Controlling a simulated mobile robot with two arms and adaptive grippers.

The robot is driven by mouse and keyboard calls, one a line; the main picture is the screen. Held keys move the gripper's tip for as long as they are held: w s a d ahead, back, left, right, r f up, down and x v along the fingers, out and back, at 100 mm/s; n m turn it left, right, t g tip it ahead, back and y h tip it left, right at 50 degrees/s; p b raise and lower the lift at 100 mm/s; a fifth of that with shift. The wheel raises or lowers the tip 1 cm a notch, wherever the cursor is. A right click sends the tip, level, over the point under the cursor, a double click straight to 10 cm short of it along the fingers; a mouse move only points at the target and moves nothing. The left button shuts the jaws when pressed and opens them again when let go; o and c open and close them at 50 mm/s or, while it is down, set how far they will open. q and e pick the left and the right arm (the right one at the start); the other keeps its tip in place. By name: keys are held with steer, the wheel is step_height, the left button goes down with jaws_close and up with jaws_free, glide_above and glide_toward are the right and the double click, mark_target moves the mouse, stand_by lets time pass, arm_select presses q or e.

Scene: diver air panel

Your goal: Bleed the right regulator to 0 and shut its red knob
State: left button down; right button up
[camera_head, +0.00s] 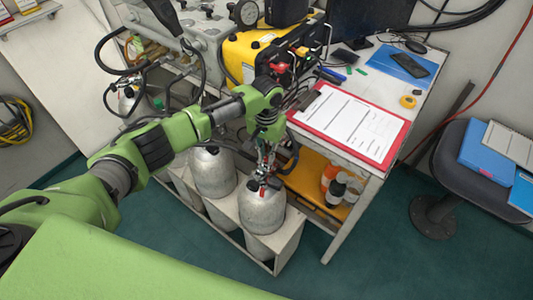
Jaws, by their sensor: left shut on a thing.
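My left gripper (264,177) reaches down to the top of the front right grey cylinder (262,212). It is shut on a small part at the cylinder top. The part is mostly hidden by the fingers, so I cannot tell whether it is a valve or a knob. Small red bits show close to the fingers. A red knob (279,68) shows on the front of the yellow air panel (249,55), apart from the gripper. I cannot make out a regulator gauge reading. My right gripper is not in view.
Another grey cylinder (212,172) stands left of the held one in a white rack. A red clipboard (348,124) lies on the bench above. Bottles (335,190) stand on a lower shelf. A stool (455,165) is at right. Black hoses run around the panel.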

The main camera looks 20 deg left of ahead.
arm_select(q)
steer(key=shift+r+m+p, duration=0.15)
steer(key=shift+m+p, duration=0.4)
steer(key=shift+m, duration=0.55)
steer(key=m+p, duration=0.1)
steer(key=m, duration=0.1)
steer(key=shift+m, duration=0.4)
steer(key=m, duration=0.5)
steer(key=shift+p, duration=0.4)
steer(key=m, duration=0.4)
steer(key=shift+m, duration=0.4)
steer(key=m, duration=0.5)
steer(key=shift+m, duration=0.3)
steer(key=c, duration=2)
jaws_free()
